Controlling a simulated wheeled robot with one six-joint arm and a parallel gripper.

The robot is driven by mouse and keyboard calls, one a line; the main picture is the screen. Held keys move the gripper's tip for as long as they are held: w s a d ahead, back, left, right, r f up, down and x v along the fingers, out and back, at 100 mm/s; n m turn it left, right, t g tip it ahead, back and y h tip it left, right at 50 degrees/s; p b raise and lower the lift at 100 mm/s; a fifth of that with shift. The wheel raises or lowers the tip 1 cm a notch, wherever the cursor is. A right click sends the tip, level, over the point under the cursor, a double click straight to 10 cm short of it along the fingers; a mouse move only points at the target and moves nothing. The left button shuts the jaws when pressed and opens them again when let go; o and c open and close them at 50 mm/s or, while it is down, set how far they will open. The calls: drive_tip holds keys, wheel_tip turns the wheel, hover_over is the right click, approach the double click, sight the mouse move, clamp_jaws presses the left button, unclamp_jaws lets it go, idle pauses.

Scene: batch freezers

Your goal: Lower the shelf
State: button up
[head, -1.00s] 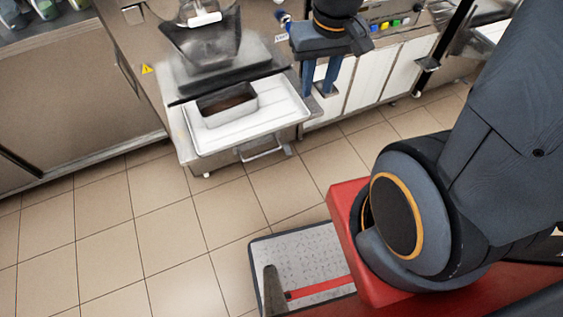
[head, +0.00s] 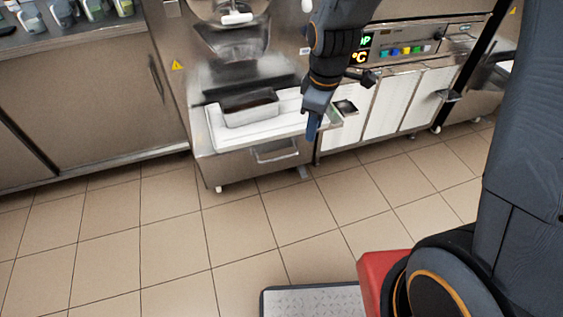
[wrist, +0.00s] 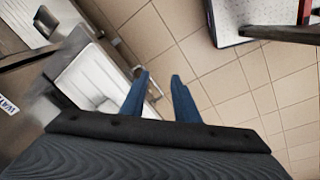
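The shelf (head: 218,133) is a white tray-like ledge on the front of the batch freezer. A metal pan (head: 250,110) with a dark inside sits on it, and a bar handle (head: 275,154) is below its front. My gripper (head: 312,132) points down near the shelf's right end in the head view, its fingers overlapping there. In the wrist view, my gripper (wrist: 159,77) shows two blue fingers apart with nothing between them. The white shelf (wrist: 85,78) lies left of the fingers there. I cannot tell whether the fingers touch it.
The freezer's panel of coloured buttons (head: 405,50) and white cabinet doors (head: 385,105) stand right of the shelf. A steel cabinet (head: 80,95) is at left. The tiled floor (head: 180,225) in front is clear. My red-topped base is at lower right.

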sight(281, 157)
drive_tip(key=w+a+f+n+b, duration=0.2)
drive_tip(key=w+f+n, duration=0.1)
drive_tip(key=f, duration=0.3)
drive_tip(key=w+a+f+n+b, duration=0.1)
drive_tip(key=w+a+f+n, duration=0.1)
drive_tip(key=f, duration=0.5)
drive_tip(key=w+a+f+n+b, duration=0.2)
drive_tip(key=w+a+f+n, duration=0.1)
drive_tip(key=f, duration=0.3)
drive_tip(key=shift+w+a+f+n+b, duration=0.15)
drive_tip(key=shift+w+a+n+b, duration=0.2)
drive_tip(key=shift+a+n, duration=0.1)
clamp_jaws()
